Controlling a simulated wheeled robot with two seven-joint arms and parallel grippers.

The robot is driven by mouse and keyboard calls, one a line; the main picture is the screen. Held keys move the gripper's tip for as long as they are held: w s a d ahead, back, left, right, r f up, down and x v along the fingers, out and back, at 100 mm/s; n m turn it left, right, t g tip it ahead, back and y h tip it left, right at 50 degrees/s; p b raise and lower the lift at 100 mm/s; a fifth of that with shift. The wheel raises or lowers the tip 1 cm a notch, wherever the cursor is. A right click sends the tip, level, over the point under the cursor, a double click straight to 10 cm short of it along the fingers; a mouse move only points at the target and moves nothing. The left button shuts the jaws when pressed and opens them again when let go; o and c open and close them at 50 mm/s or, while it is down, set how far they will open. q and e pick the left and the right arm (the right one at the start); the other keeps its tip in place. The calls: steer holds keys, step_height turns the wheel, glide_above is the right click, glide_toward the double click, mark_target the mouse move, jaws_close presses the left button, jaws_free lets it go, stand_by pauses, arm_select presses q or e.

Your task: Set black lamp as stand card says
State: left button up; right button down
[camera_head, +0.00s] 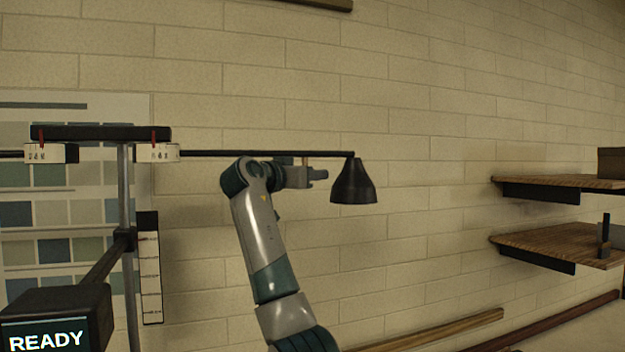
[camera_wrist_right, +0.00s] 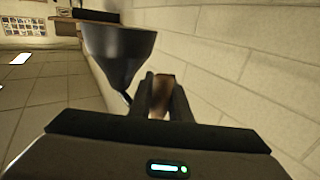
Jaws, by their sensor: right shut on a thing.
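The black lamp (camera_head: 354,183) hangs at the right end of a thin dark horizontal rod (camera_head: 250,153) from the stand (camera_head: 123,190). Its shade opens downward and also shows in the right wrist view (camera_wrist_right: 116,55). My right gripper (camera_head: 312,174) is just left of the shade, below the rod. In the right wrist view its fingers (camera_wrist_right: 160,95) are shut on a small brown grip (camera_wrist_right: 163,88), beside the shade. The stand has white marked dials, left (camera_head: 51,153) and right (camera_head: 158,152), with red pointers. No readable stand card shows. My left gripper is out of view.
A black box (camera_head: 55,318) reading READY is at the lower left. A black-and-white graduated strip (camera_head: 149,268) hangs beside the post. A colour-swatch chart (camera_head: 75,215) is on the wall behind. Wooden shelves (camera_head: 560,183) jut out at the right. Open space lies between lamp and shelves.

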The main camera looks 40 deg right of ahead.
steer(key=s+a+g+b, duration=0.1)
steer(key=s+a+b, duration=0.3)
steer(key=s, duration=0.4)
steer(key=s+a+m+g+b, duration=0.1)
steer(key=s+a+b, duration=0.3)
steer(key=s+b, duration=0.3)
steer(key=shift+s+h, duration=0.3)
steer(key=shift+s, duration=0.1)
steer(key=c, duration=1.7)
jaws_free()
steer(key=shift+s+m, duration=0.1)
steer(key=shift+m, duration=0.2)
steer(key=shift+o, duration=0.3)
steer(key=shift+s+d, duration=0.3)
steer(key=shift+d, duration=0.1)
steer(key=b+v, duration=0.4)
steer(key=v, duration=0.8)
steer(key=shift+w+a, duration=0.3)
steer(key=shift+w, duration=0.05)
